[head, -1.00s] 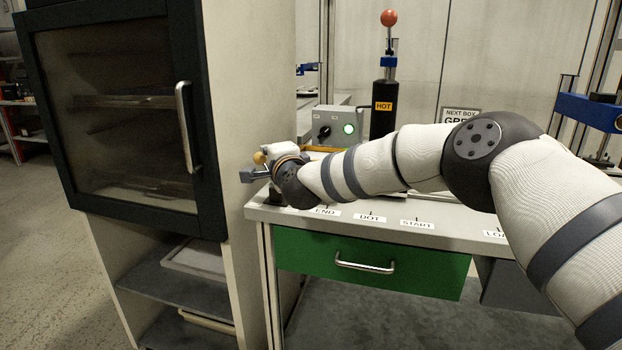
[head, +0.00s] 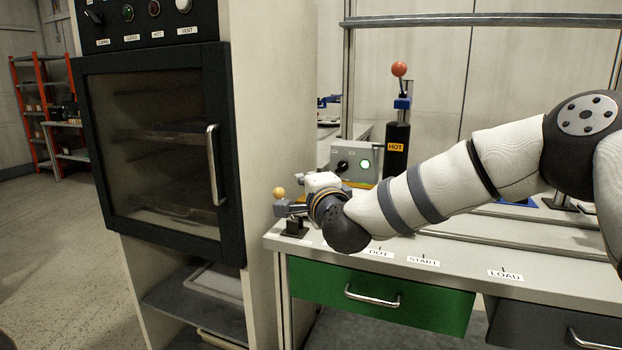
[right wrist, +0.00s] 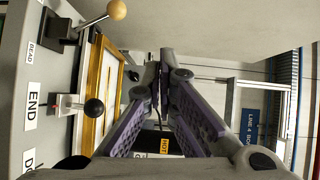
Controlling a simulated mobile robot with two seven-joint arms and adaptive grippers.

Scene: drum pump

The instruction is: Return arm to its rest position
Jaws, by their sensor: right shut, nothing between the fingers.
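My right arm (head: 500,160) reaches in from the right over the bench. Its wrist is low above the bench's left end, covering the strip between the levers and the DOT label. In the right wrist view my right gripper (right wrist: 162,65) has its purple-padded fingers brought together at the tips, with nothing between them. A lever with a beige ball knob (right wrist: 117,9) stands near the BEAD label, clear of the fingers. In the head view this beige knob (head: 279,192) is just left of my wrist. A black-knobbed lever (right wrist: 94,108) is by the END label. My left gripper is not in view.
A dark-framed oven cabinet (head: 232,110) with a vertical handle stands left of the bench. Behind my forearm are a grey control box (head: 340,150) with a green light and a black HOT cylinder (head: 396,165) with a red knob. The bench front (head: 460,268) is clear.

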